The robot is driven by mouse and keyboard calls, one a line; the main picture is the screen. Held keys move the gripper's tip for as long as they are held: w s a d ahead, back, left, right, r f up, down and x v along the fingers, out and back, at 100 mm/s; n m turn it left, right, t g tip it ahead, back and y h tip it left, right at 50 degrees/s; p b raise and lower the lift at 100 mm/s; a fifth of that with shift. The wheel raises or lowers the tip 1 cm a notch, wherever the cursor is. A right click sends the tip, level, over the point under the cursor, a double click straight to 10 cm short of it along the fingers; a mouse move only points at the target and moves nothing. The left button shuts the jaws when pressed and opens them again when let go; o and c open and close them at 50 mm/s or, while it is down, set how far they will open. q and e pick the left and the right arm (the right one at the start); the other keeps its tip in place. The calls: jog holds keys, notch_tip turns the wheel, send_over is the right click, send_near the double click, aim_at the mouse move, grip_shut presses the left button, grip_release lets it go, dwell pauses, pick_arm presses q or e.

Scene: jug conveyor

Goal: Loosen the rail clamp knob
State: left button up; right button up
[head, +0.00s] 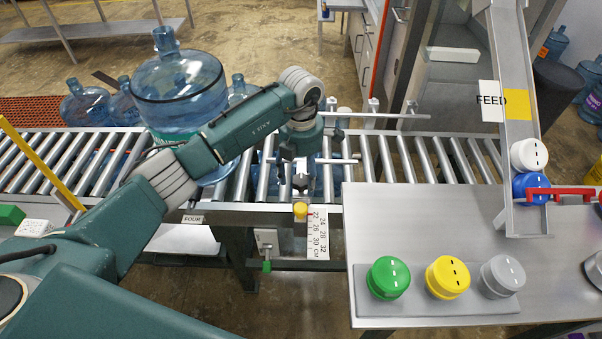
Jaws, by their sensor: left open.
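A small yellow knob (300,210) sits at the conveyor's front edge, at the top left of a white centimetre scale (318,234). A small green knob (267,267) hangs lower on the frame. I cannot tell for certain which is the rail clamp knob. My left gripper (301,184) is open and points down over the conveyor, just behind the yellow knob in the picture. Whether its fingers touch anything is unclear. Metal guide rails (385,114) lie behind and beside it. My right gripper is not in view.
A large blue jug (178,82) stands on the roller conveyor (60,150), partly behind my left arm. A grey table (420,225) with green, yellow and grey caps is at right, below a feed chute (512,60). A red lever (560,193) crosses the chute's lower end.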

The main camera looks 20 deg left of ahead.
pick_arm(q)
jog(key=c, duration=1.2)
jog(key=shift+o, duration=0.2)
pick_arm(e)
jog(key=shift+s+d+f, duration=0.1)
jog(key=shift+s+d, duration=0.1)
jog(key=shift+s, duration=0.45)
